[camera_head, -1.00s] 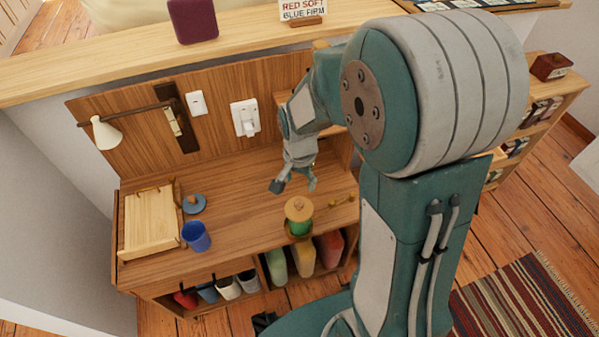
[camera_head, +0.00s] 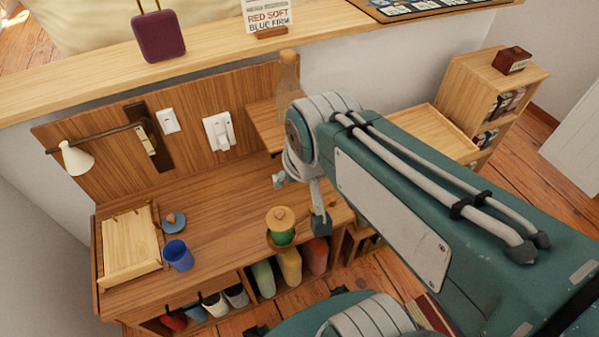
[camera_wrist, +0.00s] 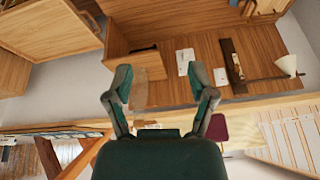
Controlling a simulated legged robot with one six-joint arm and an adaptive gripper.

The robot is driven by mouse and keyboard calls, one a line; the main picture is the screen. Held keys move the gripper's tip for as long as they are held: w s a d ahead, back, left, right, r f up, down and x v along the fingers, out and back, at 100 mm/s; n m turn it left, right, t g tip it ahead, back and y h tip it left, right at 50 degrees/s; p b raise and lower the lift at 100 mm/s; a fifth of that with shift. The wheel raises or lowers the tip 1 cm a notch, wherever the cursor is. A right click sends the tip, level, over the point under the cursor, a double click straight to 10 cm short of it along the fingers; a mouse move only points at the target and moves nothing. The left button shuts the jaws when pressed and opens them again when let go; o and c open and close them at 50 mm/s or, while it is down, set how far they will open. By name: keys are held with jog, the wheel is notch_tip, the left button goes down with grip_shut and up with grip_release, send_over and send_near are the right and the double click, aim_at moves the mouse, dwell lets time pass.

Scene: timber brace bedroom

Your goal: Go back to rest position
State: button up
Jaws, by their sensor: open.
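My gripper (camera_head: 301,200) hangs open and empty above the right part of the wooden desk (camera_head: 215,215). It is just right of the green jar with a wooden lid (camera_head: 281,228) and apart from it. In the wrist view my gripper (camera_wrist: 163,92) shows two spread green fingers with nothing held between them. A pale brown bottle (camera_wrist: 138,90) appears beyond the fingers there, with the scene upside down. The upper arm covers the right part of the head view.
The bottle (camera_head: 288,72) stands behind my wrist. A ledge (camera_head: 100,82) holds a maroon box (camera_head: 159,36) and a sign (camera_head: 267,16). A bookcase (camera_head: 462,92) stands right.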

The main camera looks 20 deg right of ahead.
jog(key=s, duration=0.1)
jog(key=s+r+n, duration=0.1)
jog(key=s+t, duration=0.1)
jog(key=shift+s+r+n, duration=0.1)
jog(key=shift+r+n, duration=0.2)
jog(key=shift+c, duration=0.3)
dwell(0.8)
